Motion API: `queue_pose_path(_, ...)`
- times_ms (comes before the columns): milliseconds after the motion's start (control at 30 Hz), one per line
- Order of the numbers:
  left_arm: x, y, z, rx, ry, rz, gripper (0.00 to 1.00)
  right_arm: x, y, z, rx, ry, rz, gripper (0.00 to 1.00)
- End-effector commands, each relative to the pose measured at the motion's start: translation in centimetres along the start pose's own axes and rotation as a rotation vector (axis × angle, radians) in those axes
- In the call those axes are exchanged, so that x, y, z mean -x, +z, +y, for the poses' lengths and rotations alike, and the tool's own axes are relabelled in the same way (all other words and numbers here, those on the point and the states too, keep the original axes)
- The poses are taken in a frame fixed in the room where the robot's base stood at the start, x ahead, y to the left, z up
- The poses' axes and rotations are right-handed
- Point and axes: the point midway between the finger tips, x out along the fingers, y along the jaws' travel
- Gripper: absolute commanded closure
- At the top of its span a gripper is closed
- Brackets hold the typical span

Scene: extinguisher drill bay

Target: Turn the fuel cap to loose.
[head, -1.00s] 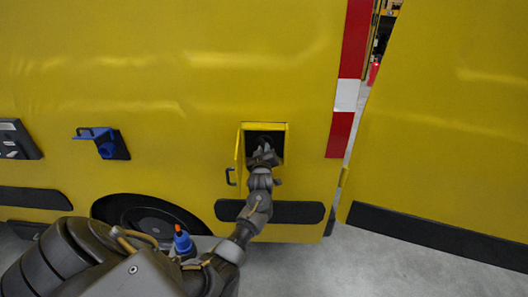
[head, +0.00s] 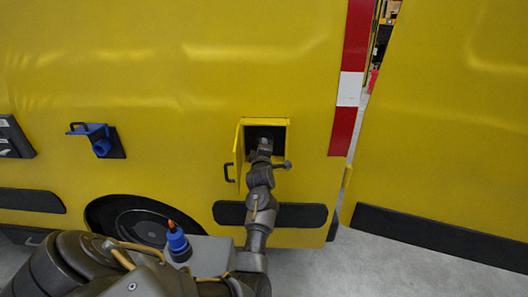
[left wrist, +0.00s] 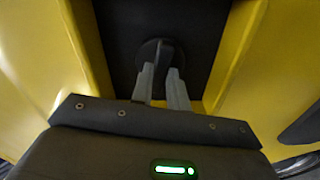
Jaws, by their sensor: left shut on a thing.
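The fuel cap (left wrist: 154,50) is a dark round cap with a raised grip ridge, set in a dark recess, as the left wrist view shows. My left gripper (left wrist: 160,72) has its two grey fingers on either side of the ridge and is shut on it. In the head view the left gripper (head: 265,144) reaches into the open filler recess (head: 279,134) in the yellow vehicle side, and the cap is mostly hidden behind it. I cannot tell the cap's turn angle from a mark. My right gripper is not in view.
The small yellow filler door (head: 239,156) stands open on the left of the recess, with a dark handle (head: 229,173). A blue fitting (head: 100,146) sits on the panel further left. A dark bumper strip (head: 300,215) runs below the recess. Another yellow panel (head: 450,120) stands at right.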

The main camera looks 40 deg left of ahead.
Motion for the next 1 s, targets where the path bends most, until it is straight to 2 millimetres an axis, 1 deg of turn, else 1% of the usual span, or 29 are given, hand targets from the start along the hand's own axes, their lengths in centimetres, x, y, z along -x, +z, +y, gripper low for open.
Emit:
queue_pose_path(33,0.0,0.1,-0.2,0.034,0.0,0.0,1.0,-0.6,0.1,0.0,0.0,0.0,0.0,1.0)
queue_pose_path(100,0.0,0.1,-0.2,0.077,0.0,0.001,1.0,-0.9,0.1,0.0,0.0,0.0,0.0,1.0)
queue_pose_path(400,0.0,0.1,-0.1,0.19,0.0,-0.001,1.0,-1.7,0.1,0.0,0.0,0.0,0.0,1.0)
queue_pose_path(967,0.0,0.0,-0.1,0.219,-0.001,0.0,1.0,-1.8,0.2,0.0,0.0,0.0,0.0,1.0)
queue_pose_path(1000,0.0,0.0,-0.1,0.219,-0.001,0.0,0.81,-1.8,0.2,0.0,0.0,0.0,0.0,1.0)
